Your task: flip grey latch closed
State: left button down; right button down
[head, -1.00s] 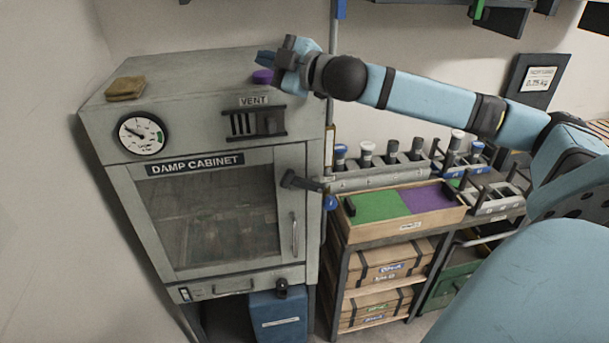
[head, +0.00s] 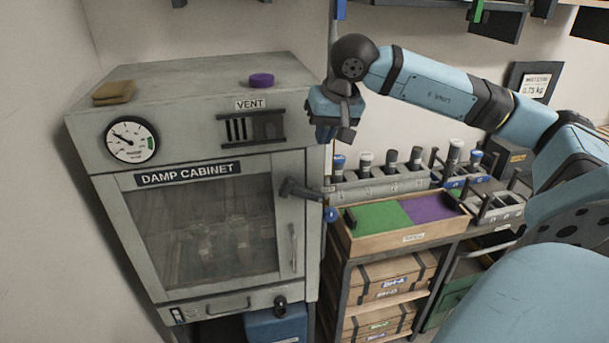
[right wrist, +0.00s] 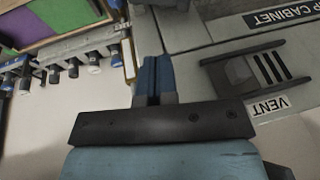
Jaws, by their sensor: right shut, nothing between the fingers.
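The grey latch (head: 301,190) is a dark lever on the right side of the damp cabinet (head: 190,228). It sticks out sideways to the right from a pivot at the door's upper right edge. The cabinet door (head: 206,228) looks closed against its frame. My right gripper (head: 335,132) is shut and empty, fingers pointing down, above and slightly right of the latch and apart from it. Its blue fingers also show in the right wrist view (right wrist: 154,75), touching nothing I can make out. My left gripper is not in view.
A vent slider (head: 255,128) and a gauge (head: 132,140) are on the cabinet front. A purple puck (head: 262,80) and a tan pad (head: 114,92) lie on top. Right of the cabinet stand a rack of bottles (head: 380,180) and a wooden tray (head: 405,238).

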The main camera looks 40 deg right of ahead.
aim_at(299, 189)
jog(key=p+x, duration=0.1)
jog(key=x, duration=0.3)
jog(key=p+x, duration=0.1)
jog(key=x, duration=0.3)
jog(key=a+p+x, duration=0.1)
jog(key=x, duration=0.3)
jog(key=shift+f, duration=0.25)
jog(key=shift+w+a+f, duration=0.1)
jog(key=shift+a+f, duration=0.15)
jog(key=shift+f, duration=0.3)
jog(key=shift+f, duration=0.1)
jog(key=shift+w+a+b, duration=0.1)
jog(key=shift+a+b, duration=0.1)
jog(key=shift+b, duration=0.35)
jog(key=shift+f, duration=0.1)
